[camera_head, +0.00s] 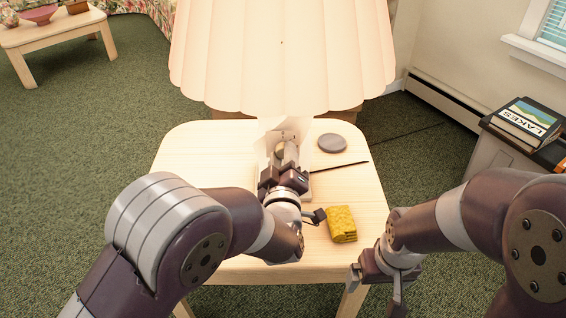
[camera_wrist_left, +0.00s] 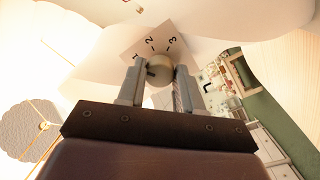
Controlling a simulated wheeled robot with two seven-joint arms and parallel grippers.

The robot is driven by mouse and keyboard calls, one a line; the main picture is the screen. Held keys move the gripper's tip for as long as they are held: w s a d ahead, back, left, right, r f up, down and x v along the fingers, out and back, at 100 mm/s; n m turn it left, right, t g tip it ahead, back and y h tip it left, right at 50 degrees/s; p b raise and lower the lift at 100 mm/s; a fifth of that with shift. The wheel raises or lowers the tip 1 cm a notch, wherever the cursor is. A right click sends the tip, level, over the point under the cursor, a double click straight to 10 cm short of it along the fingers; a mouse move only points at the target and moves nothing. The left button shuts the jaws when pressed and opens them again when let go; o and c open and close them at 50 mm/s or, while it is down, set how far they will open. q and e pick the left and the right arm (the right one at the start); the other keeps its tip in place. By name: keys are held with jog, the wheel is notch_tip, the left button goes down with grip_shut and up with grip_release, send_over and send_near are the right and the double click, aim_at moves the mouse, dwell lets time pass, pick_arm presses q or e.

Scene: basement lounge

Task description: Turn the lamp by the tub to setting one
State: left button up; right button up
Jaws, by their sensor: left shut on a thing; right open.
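The lamp has a large cream pleated shade (camera_head: 280,60) and a pale base, mostly hidden by the shade and my arm, on a light wood table (camera_head: 185,160). In the left wrist view, a round brass-coloured knob (camera_wrist_left: 160,69) sits below a plate (camera_wrist_left: 155,38) marked 1, 2 and 3. My left gripper (camera_head: 287,150) has its fingers on both sides of the knob and is shut on it. A dark mark shows on the knob's left side; I cannot tell its exact setting. My right gripper (camera_head: 382,285) is open and empty at the table's front right.
A grey round item (camera_head: 332,142), which may be the tub, lies right of the lamp base. A thin dark stick (camera_head: 340,167) and a folded yellow cloth (camera_head: 342,224) are on the table's right half. Books (camera_head: 525,122) lie on a cabinet at right. The table's left side is clear.

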pick_arm(q)
jog(key=shift+f+n+b, duration=0.1)
jog(key=shift+n+b, duration=0.2)
jog(key=shift+n, duration=0.3)
jog(key=o, duration=1)
jog(key=shift+o, duration=0.2)
jog(key=s+p, duration=0.3)
jog(key=s, duration=0.9)
jog(key=shift+s+f, duration=0.2)
jog(key=shift+s, duration=0.15)
jog(key=shift+a, duration=0.1)
